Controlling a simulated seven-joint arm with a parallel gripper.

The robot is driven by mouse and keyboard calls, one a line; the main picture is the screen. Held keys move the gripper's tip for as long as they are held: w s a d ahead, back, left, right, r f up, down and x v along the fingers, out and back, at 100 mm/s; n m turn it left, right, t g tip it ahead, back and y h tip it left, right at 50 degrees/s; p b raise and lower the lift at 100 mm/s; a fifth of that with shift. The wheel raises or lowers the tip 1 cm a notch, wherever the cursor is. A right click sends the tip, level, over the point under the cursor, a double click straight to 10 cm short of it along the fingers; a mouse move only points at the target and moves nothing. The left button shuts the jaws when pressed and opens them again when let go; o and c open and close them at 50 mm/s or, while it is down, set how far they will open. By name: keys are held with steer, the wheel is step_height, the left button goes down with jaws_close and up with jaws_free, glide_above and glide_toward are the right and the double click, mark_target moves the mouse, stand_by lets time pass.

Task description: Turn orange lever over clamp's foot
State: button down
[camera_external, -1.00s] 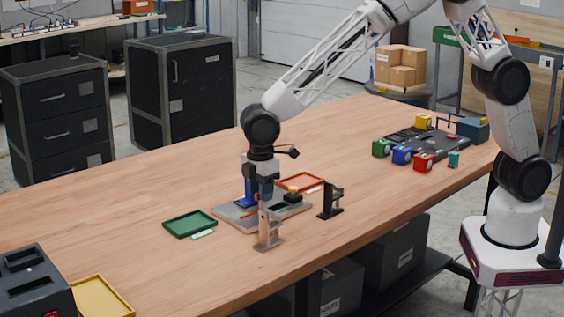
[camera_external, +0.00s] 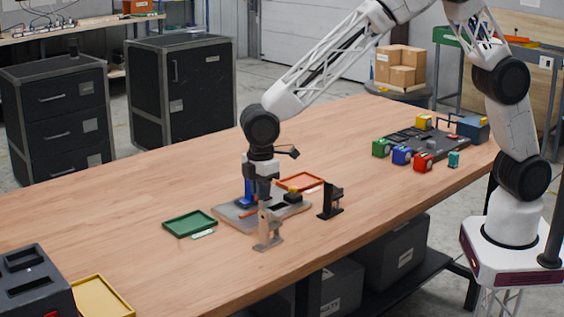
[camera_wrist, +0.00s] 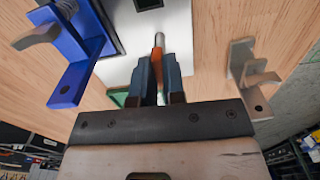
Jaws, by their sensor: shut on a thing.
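The orange lever (camera_wrist: 158,42) shows as a short orange rod with a pale tip just beyond my fingertips in the wrist view. My gripper (camera_wrist: 158,72) is shut on it, and the fingers hide much of it. In the external view my gripper (camera_external: 262,196) points down over a grey plate (camera_external: 229,214), where a thin orange bar (camera_external: 248,213) shows. A blue clamp-like part (camera_external: 246,193) stands at the plate's left; in the wrist view the blue part (camera_wrist: 75,75) has a flat arm with a hole. I cannot tell which part is the clamp's foot.
A tan bracket (camera_external: 267,229) stands close in front of the plate, and a black bracket (camera_external: 330,202) to its right. A green tray (camera_external: 189,224) lies left, a red tray (camera_external: 300,181) behind. The table's left is mostly clear.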

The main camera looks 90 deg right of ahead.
steer(key=m, duration=1.7)
steer(key=shift+m, duration=0.3)
stand_by(0.3)
steer(key=c, duration=1.2)
jaws_free()
